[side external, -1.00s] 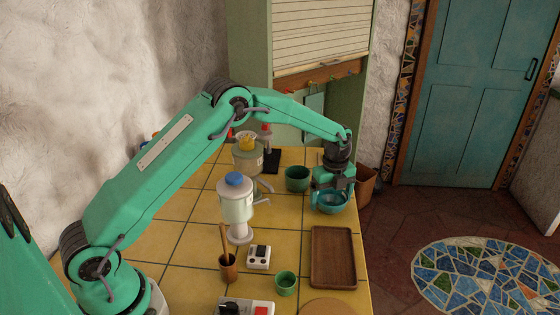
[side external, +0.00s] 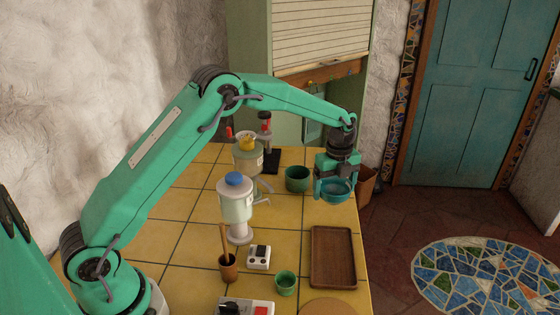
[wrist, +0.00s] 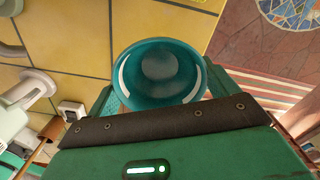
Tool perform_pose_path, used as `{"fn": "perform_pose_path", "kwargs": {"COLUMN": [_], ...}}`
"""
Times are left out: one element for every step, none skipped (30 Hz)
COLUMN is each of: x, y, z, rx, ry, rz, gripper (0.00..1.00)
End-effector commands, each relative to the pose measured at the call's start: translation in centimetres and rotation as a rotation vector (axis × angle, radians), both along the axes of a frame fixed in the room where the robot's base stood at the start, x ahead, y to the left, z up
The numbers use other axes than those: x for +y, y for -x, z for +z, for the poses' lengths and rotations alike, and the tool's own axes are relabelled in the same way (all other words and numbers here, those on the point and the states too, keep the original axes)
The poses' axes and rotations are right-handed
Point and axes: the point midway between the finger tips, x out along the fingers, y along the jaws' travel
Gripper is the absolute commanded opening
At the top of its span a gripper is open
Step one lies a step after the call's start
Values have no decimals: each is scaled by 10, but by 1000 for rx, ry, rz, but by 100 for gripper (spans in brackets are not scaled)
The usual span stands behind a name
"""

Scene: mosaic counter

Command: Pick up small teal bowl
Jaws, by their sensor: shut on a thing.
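The small teal bowl (side external: 337,191) is held in my gripper (side external: 335,185) near the far right edge of the counter. In the side view it hangs upright or nearly so, apparently above the tiles. In the wrist view the bowl (wrist: 160,72) shows its round open inside, and my gripper (wrist: 160,100) is shut on it. The jaw tips are partly hidden by the bowl and the gripper body.
A dark green bowl (side external: 297,179) stands just left of the held bowl. A wooden tray (side external: 333,258) lies nearer the camera. A blue-lidded dispenser (side external: 236,200), small green cup (side external: 286,283) and white device (side external: 258,257) stand left. Tiles between bowl and tray are clear.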

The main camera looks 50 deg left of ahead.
Motion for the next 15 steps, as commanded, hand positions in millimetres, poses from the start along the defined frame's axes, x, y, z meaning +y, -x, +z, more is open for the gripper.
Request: {"fn": "perform_pose_path", "kwargs": {"x": [-9, -13, -19, -24, -28, -34, -39, -43, -48, -52, -56, -61, -64, -67, -71], "y": [5, 8, 12, 15, 18, 22, 25, 27, 31, 34, 36, 39, 41, 43, 45], "z": [7, 10, 15, 18, 21, 25, 28, 32, 35, 38, 41, 44, 46, 48, 51], "rx": [-3, -3, -4, -3, -4, -3, -3, -4, -3, -3, -4, -4, -3, -3, -3], "ry": [0, 0, 0, 0, 0, 0, 0, 0, 0, 0, 0, 0, 0, 0, 0], "rz": [-4, -4, -3, -4, -4, -3, -4, -4, -3, -3, -4, -3, -2, -2, -3], "gripper": [60, 60, 60, 60, 60, 60, 60, 60, 60, 60, 60, 60, 60, 60, 60]}}
